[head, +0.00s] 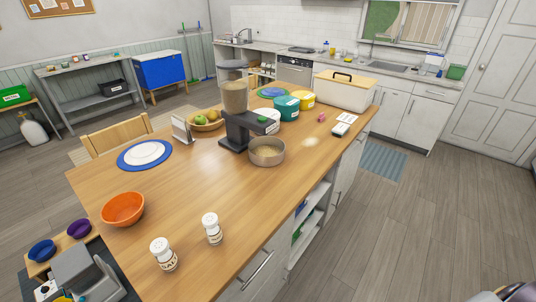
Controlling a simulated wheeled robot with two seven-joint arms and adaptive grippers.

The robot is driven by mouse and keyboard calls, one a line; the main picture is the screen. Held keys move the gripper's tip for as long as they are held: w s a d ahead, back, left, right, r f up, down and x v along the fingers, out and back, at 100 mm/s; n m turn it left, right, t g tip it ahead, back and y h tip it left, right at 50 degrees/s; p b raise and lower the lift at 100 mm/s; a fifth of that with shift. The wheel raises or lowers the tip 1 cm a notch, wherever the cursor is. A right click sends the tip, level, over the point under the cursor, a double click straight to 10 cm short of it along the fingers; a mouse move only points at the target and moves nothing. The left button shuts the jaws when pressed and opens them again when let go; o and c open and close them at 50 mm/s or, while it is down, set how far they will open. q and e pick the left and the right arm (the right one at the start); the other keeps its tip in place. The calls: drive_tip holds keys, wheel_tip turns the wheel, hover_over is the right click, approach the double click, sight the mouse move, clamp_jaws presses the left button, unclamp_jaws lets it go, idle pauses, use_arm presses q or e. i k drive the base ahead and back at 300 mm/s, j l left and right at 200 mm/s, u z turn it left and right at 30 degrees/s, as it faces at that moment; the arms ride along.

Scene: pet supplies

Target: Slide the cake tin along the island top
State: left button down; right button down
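A round grey metal tin (267,156), which looks like the cake tin, stands upright on the wooden island top (190,205), right of the middle. Brownish stuff shows inside it. A dark dispenser (234,133) with a clear hopper stands directly behind and left of it, its arm reaching toward the tin's rim. I cannot tell whether they touch. Neither of my grippers can be made out. A dark and pale piece at the bottom right corner may be part of my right arm.
Two white shakers (213,228) and an orange bowl (123,209) stand near the front. A plate on a blue mat (122,162), a fruit bowl (219,124), canisters (287,108) and a bread box (344,94) stand farther back. The wood in front of the tin is clear.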

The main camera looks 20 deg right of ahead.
sight(264, 151)
drive_tip(key=l+u, duration=0.15)
drive_tip(key=l, duration=0.35)
drive_tip(key=l+u, duration=0.2)
drive_tip(key=l, duration=0.3)
drive_tip(key=l+u, duration=0.15)
drive_tip(key=l, duration=0.3)
drive_tip(key=k+l+u, duration=0.15)
drive_tip(key=l, duration=0.35)
drive_tip(key=k+l+u, duration=0.2)
drive_tip(key=l, duration=0.25)
drive_tip(key=l+u, duration=0.15)
drive_tip(key=l, duration=0.35)
